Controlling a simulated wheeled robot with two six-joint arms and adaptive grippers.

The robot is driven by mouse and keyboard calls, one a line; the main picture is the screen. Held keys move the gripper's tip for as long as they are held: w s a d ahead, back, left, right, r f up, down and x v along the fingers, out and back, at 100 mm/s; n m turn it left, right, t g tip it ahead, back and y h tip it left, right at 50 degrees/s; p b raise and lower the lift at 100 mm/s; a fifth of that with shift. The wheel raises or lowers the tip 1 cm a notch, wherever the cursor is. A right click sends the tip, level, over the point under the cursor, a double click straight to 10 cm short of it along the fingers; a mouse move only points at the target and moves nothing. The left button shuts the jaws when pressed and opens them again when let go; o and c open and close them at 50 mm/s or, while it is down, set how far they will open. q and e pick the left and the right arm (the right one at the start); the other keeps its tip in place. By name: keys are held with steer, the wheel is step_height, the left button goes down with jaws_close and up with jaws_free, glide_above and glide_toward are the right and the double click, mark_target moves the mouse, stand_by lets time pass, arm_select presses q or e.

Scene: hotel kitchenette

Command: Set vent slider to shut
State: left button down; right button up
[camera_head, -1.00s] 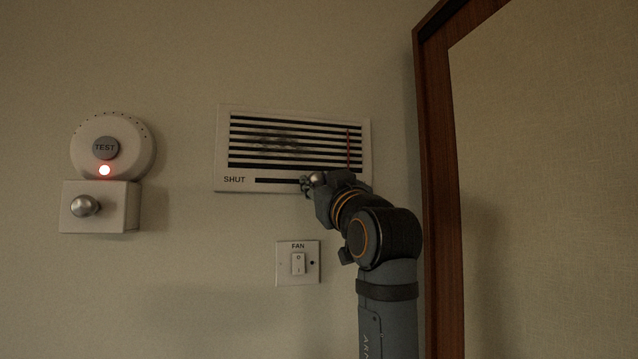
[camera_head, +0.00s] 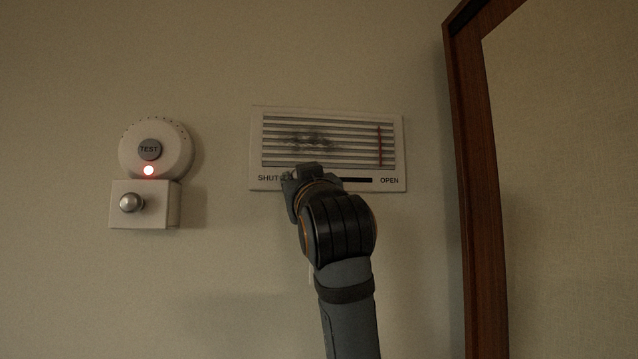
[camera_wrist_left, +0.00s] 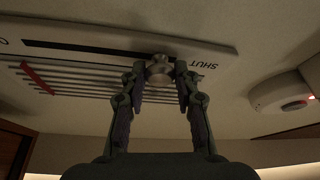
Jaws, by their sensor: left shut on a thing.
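The white wall vent (camera_head: 397,155) shows in the head view with its grey slats closed over the slots. SHUT is printed at its lower left and OPEN at its lower right. My left gripper (camera_head: 292,175) is at the SHUT end of the slider slot (camera_head: 357,180). In the left wrist view the fingers (camera_wrist_left: 160,75) are shut on the round slider knob (camera_wrist_left: 159,68), close beside the SHUT label. The dark slot (camera_wrist_left: 75,46) runs empty away from the knob. In the head view the knob is mostly hidden by the gripper. My right gripper is not in view.
A round alarm with a TEST button (camera_head: 149,149) and lit red light is left of the vent. Below it is a white box with a metal knob (camera_head: 131,202). A wooden frame (camera_head: 473,180) stands at right. My arm hides the fan switch.

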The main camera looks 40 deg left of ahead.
arm_select(q)
steer(key=c, duration=1.3)
jaws_free()
steer(key=shift+c, duration=0.2)
steer(key=o, duration=0.4)
steer(key=shift+s+a, duration=0.2)
steer(key=shift+a, duration=0.05)
steer(key=shift+c, duration=0.2)
steer(key=v, duration=0.7)
steer(key=shift+d, duration=0.25)
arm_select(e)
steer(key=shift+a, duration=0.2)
arm_select(q)
steer(key=shift+s+a+f, duration=0.1)
steer(key=shift+f, duration=0.05)
